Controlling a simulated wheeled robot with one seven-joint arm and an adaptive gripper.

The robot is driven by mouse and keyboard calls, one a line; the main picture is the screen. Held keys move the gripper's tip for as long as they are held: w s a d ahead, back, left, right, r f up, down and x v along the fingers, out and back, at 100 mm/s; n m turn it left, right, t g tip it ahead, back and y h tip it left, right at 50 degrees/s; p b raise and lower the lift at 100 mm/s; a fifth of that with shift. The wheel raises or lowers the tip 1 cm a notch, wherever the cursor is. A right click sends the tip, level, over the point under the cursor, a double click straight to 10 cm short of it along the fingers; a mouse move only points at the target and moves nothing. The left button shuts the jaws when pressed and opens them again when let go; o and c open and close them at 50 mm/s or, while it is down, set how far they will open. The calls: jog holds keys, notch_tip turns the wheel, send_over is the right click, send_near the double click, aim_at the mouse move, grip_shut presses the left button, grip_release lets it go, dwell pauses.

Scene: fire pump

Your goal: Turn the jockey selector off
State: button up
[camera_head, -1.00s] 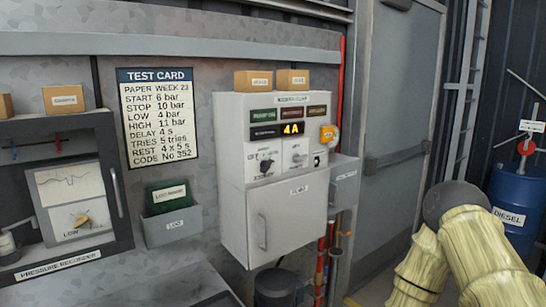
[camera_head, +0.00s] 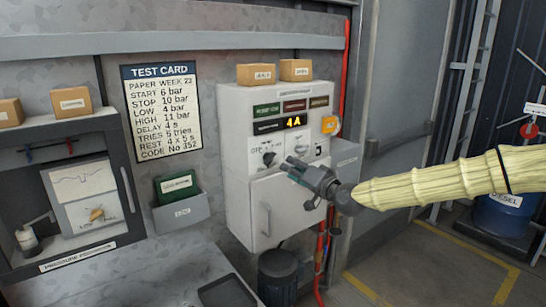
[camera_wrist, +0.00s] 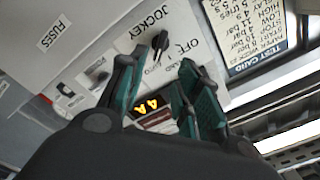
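The jockey selector (camera_head: 269,158) is a small black knob at the left of the white controller's lower panel, with an OFF mark to its left. In the wrist view the knob (camera_wrist: 160,43) stands beside the words JOCKEY and OFF, just beyond the fingertips. Its exact setting is hard to read. My gripper (camera_head: 289,167) is in front of the panel, just right of the knob and slightly lower. In the wrist view my gripper (camera_wrist: 157,66) is open, its green-padded fingers apart with nothing between them. The knob appears in line with the gap, apart from the fingers.
A lit display (camera_head: 293,122) reads 4A above the knobs. A yellow-orange switch (camera_head: 329,125) sits at its right. Two small boxes (camera_head: 296,70) stand on the controller. A green book holder (camera_head: 181,208) and the pressure recorder (camera_head: 125,190) are to the left.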

aim_at(273, 159)
jog(key=p+x, duration=0.4)
jog(key=x, duration=0.5)
jog(key=shift+a, duration=0.1)
jog(key=shift+w+a+f+p, duration=0.1)
jog(key=shift+w+a+p, duration=0.3)
jog(key=shift+w, duration=0.2)
